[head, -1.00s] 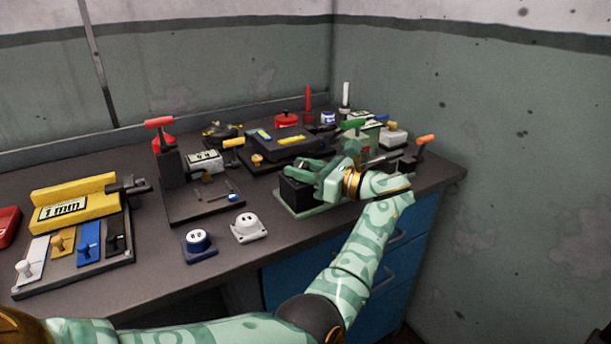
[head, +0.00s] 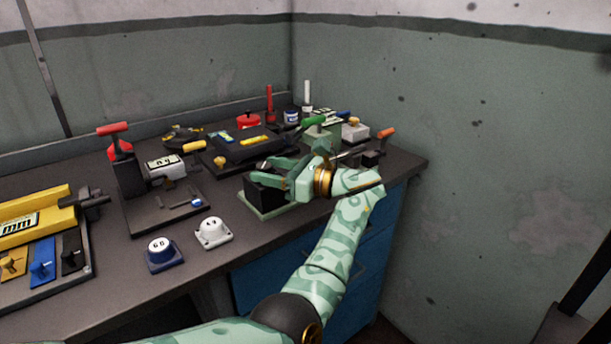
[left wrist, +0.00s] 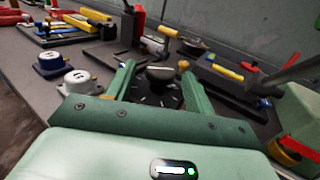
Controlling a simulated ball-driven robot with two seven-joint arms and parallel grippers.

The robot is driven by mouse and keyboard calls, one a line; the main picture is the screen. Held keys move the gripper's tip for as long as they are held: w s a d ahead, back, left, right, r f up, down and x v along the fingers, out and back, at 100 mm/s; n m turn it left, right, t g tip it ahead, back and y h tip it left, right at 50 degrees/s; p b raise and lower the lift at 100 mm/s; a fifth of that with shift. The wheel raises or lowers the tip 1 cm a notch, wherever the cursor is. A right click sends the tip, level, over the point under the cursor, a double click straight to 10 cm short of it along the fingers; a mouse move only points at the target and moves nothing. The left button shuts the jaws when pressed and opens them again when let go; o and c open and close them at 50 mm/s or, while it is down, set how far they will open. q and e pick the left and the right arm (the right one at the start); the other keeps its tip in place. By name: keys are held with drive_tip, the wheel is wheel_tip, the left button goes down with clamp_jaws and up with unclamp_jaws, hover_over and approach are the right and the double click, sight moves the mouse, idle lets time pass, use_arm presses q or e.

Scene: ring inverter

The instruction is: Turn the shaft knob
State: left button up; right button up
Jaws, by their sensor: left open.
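The black block (head: 263,190) on a pale green base carries the shaft knob. In the left wrist view the dark knob (left wrist: 158,76) stands over a dial face with light tick marks. My left gripper (head: 281,172) is at the top of the block, with its pale green fingers open. In the left wrist view the fingers (left wrist: 160,84) lie on either side of the knob, with visible gaps. In the head view the fingers mostly hide the knob. My right gripper is not in view.
A white round-topped unit (head: 212,232) and a blue-based one (head: 164,254) stand left of the block. A red-handled press (head: 122,165) stands behind them. An orange-handled lever (head: 386,133) is at the bench's right end. Bare bench lies along the front edge.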

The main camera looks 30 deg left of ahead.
use_arm(q)
drive_tip(key=d, duration=0.2)
drive_tip(key=d+b, duration=0.1)
drive_tip(key=d, duration=0.2)
drive_tip(key=w+d, duration=0.1)
drive_tip(key=d, duration=0.1)
drive_tip(key=shift+w+d+f, duration=0.1)
drive_tip(key=shift+d+f, duration=0.05)
drive_tip(key=shift+d, duration=0.05)
drive_tip(key=w+d+b, duration=0.1)
drive_tip(key=d+b, duration=0.2)
drive_tip(key=d, duration=0.4)
drive_tip(key=shift+d, duration=0.2)
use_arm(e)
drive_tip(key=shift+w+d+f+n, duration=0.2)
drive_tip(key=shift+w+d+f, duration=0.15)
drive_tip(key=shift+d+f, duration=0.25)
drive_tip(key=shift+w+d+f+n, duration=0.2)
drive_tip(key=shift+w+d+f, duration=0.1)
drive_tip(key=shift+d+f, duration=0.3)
